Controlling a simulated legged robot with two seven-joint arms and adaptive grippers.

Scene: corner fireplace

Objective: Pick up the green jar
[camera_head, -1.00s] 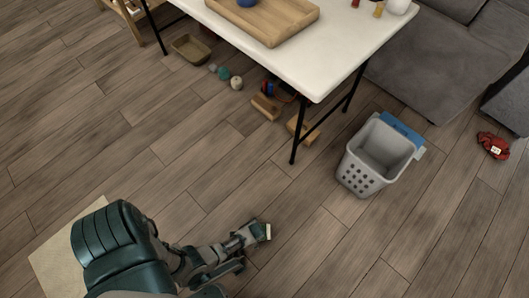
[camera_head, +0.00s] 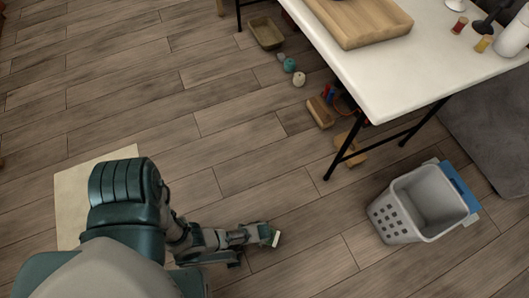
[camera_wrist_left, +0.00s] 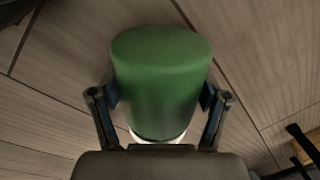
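The green jar (camera_wrist_left: 162,75) fills the middle of the left wrist view. It has a rounded green body and a pale rim at its lower end. The fingers of my left gripper (camera_wrist_left: 158,105) lie against both sides of it, with the wooden floor behind. In the head view my left gripper (camera_head: 258,235) is low in the picture, above the open floor. A small pale piece shows at its fingertips, and the rest of the jar is hard to make out there. My right gripper is not in view.
A white table (camera_head: 395,75) with dark legs stands at upper right, bearing a wooden tray (camera_head: 362,28). A grey basket (camera_head: 415,205) stands on the floor at right. Small objects, including a teal ball (camera_head: 290,65) and wooden blocks (camera_head: 320,112), lie near the table. The left floor is mostly clear.

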